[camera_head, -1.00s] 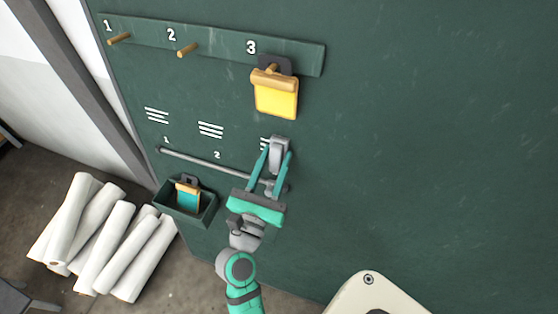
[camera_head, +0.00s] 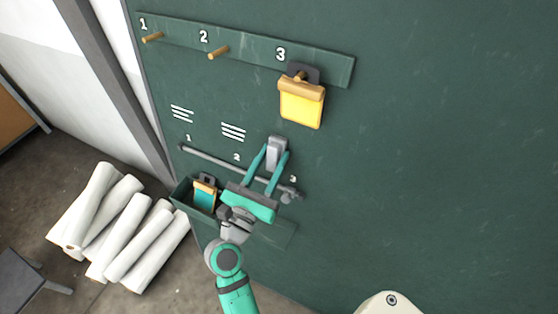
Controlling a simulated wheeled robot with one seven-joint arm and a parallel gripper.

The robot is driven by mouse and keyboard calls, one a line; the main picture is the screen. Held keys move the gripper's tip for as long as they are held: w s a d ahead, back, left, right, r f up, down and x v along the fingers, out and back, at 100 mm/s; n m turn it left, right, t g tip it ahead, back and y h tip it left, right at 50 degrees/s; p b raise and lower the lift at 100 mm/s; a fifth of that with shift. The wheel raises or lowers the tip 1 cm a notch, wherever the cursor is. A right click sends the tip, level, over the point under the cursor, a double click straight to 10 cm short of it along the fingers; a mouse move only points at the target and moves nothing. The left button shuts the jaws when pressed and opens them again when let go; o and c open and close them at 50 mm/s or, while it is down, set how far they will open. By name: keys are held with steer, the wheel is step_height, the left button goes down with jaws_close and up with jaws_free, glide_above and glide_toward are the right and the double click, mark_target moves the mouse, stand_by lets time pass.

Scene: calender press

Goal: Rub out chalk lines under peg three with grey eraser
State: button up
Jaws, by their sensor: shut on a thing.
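The grey eraser (camera_head: 277,148) is held upright between the teal fingers of my gripper (camera_head: 271,160), against or very close to the green board. It is below peg three (camera_head: 299,76), a little to its left. No chalk lines show around the eraser; whatever is behind it is hidden. White chalk lines show under peg one (camera_head: 152,37), as a first set (camera_head: 182,114), and under peg two (camera_head: 218,52), as a second set (camera_head: 233,132). A yellow tag (camera_head: 302,105) with a tan top hangs on peg three.
A grey rail (camera_head: 220,163) with small numbers runs below the lines, behind my gripper. A green bin (camera_head: 182,192) at lower left holds a teal and tan tag (camera_head: 204,195). White rolls (camera_head: 125,232) lie on the floor at left. The board at right (camera_head: 450,130) is bare.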

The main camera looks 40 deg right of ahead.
steer(key=shift+w+d+r, duration=0.1)
steer(key=shift+d+r, duration=0.05)
steer(key=shift+r, duration=0.25)
steer(key=shift+s+d, duration=0.35)
steer(key=shift+s, duration=0.65)
steer(key=shift+s+d, duration=0.4)
steer(key=shift+s, duration=0.65)
steer(key=shift+s+d, duration=0.35)
steer(key=shift+s, duration=0.65)
steer(key=shift+s+d, duration=0.35)
steer(key=shift+s, duration=0.4)
steer(key=shift+s+d, duration=0.35)
steer(key=shift+s, duration=0.35)
steer(key=shift+w+a, duration=0.65)
steer(key=shift+w, duration=0.85)
steer(key=shift+w+a, duration=0.6)
steer(key=shift+w, duration=0.95)
steer(key=shift+w+a, duration=0.65)
steer(key=shift+w, duration=0.85)
steer(key=shift+a, duration=0.1)
steer(key=shift+s+a+r, duration=0.15)
steer(key=shift+s+a, duration=0.2)
steer(key=shift+a, duration=0.55)
steer(key=shift+s+a+r, duration=0.15)
steer(key=shift+s+a, duration=0.25)
steer(key=shift+a, duration=0.45)
steer(key=shift+s+a+r, duration=0.15)
steer(key=shift+s+a, duration=0.2)
steer(key=shift+a, duration=0.55)
steer(key=shift+s, duration=0.15)
